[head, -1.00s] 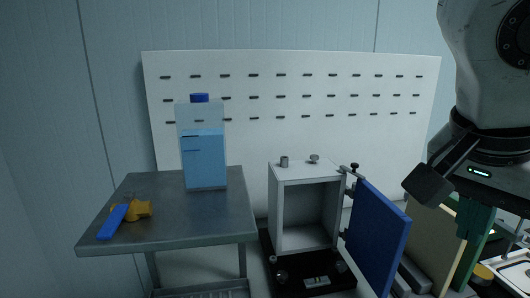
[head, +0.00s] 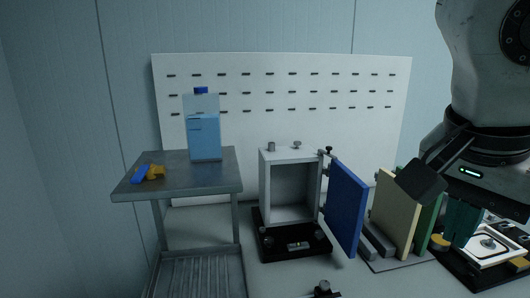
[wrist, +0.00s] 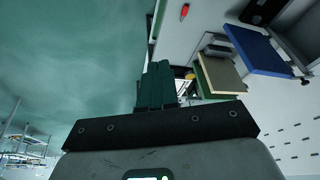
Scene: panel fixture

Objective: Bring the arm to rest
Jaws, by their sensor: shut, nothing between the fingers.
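My gripper (head: 462,226) hangs at the right of the head view, below the dark wrist. Its dark green fingers are together with nothing between them. The wrist view shows the same fingers (wrist: 157,84) side by side and empty. The gripper appears in front of the green panel and the tray fixture at the right; whether it touches anything there I cannot tell.
A white open box (head: 290,190) with a blue panel (head: 345,208) stands mid-picture. Cream (head: 395,215) and green panels stand right of it. A metal cart (head: 180,172) at left holds a blue bottle (head: 205,130) and a blue-and-yellow object (head: 150,173). A pegboard (head: 290,125) stands behind.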

